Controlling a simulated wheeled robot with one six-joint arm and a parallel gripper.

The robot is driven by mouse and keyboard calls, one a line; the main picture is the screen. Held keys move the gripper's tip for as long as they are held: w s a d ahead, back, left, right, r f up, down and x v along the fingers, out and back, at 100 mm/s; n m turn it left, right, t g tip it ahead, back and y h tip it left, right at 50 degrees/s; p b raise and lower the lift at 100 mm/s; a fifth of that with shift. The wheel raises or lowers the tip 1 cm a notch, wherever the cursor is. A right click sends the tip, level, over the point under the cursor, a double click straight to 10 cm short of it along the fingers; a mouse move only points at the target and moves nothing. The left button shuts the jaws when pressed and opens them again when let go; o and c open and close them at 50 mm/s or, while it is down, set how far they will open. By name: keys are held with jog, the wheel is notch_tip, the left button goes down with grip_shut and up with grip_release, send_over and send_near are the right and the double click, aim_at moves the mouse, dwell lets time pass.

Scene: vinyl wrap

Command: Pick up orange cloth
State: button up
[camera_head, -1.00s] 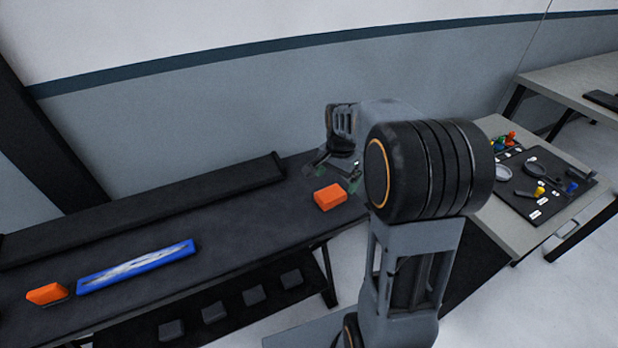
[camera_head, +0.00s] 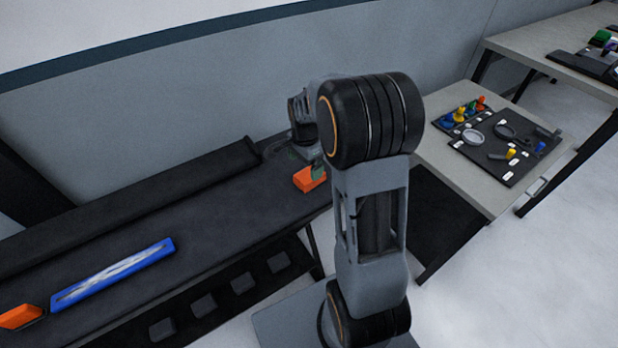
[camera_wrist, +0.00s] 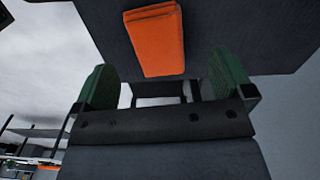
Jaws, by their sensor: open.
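A folded orange cloth (camera_head: 309,178) lies at the right end of the dark bench. In the wrist view the orange cloth (camera_wrist: 157,40) lies beyond the fingertips, in line with the gap between them. My gripper (camera_wrist: 165,78) is open and empty, with green finger pads either side of the gap. The other finger is hard to make out there. I cannot tell whether a finger touches the cloth.
The dark bench (camera_head: 215,220) also bears a blue tray (camera_head: 70,297) and another orange item (camera_head: 20,317) at left. A long dark roll (camera_head: 130,205) lies along its back. A grey table (camera_head: 440,165) with a tool board (camera_head: 515,165) stands at right.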

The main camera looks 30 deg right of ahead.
aim_at(307, 176)
jog(key=shift+s+d+f, duration=0.1)
jog(key=shift+s+f, duration=0.05)
jog(key=shift+f, duration=1.3)
jog(key=shift+s+f, duration=0.1)
jog(key=shift+f, duration=1.35)
jog(key=shift+c, duration=0.3)
jog(key=c, duration=0.9)
jog(key=shift+r, duration=0.2)
jog(key=shift+c, duration=0.2)
jog(key=shift+r, duration=0.65)
jog(key=s+a+r, duration=0.1)
jog(key=s+r, duration=1)
jog(key=s, duration=0.3)
jog(key=shift+a+r, duration=0.2)
jog(key=shift+a, duration=0.2)
